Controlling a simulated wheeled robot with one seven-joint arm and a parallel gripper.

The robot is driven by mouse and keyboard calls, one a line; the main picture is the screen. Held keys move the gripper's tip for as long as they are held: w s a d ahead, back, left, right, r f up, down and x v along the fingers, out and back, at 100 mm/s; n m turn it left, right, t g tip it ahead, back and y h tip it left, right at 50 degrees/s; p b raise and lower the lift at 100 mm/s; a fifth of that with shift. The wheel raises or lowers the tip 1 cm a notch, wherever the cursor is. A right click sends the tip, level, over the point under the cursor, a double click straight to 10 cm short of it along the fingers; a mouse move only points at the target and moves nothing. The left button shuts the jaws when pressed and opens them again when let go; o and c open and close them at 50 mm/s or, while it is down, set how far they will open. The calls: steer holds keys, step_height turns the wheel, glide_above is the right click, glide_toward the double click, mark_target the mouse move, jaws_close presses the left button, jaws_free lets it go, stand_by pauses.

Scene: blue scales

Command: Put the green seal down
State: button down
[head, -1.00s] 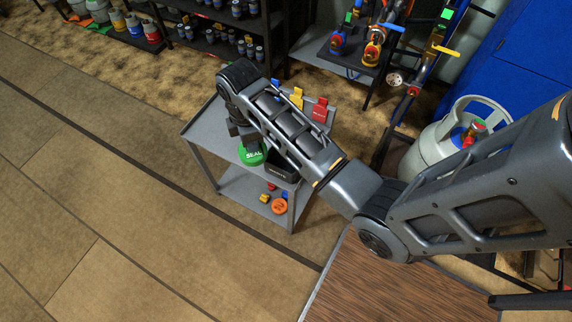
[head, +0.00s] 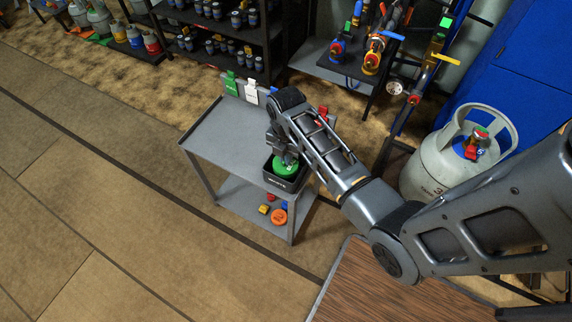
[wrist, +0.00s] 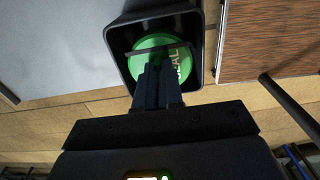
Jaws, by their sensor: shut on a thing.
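The green seal (head: 285,167) is a round disc with white lettering. It is at the black open box (head: 270,183) on the grey cart top, and the wrist view shows the seal (wrist: 148,44) within the outline of the box walls (wrist: 117,57). Whether it touches the box floor I cannot tell. My gripper (head: 287,157) is above the box, shut on the seal. In the wrist view the fingers of my gripper (wrist: 157,70) reach down onto the seal and cover part of it.
The grey cart (head: 217,142) has free room on its top left of the box. Green and white tags (head: 251,91) stand along its back edge. An orange disc (head: 279,217) and small coloured pieces lie on the lower shelf. A wooden surface (head: 385,290) and a gas cylinder (head: 437,165) are to the right.

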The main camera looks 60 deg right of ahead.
steer(key=shift+f, duration=2.3)
steer(key=shift+f, duration=0.1)
steer(key=c, duration=1.3)
jaws_free()
step_height(320, 180, up, 12)
steer(key=shift+r+p, duration=0.1)
steer(key=shift+p, duration=0.2)
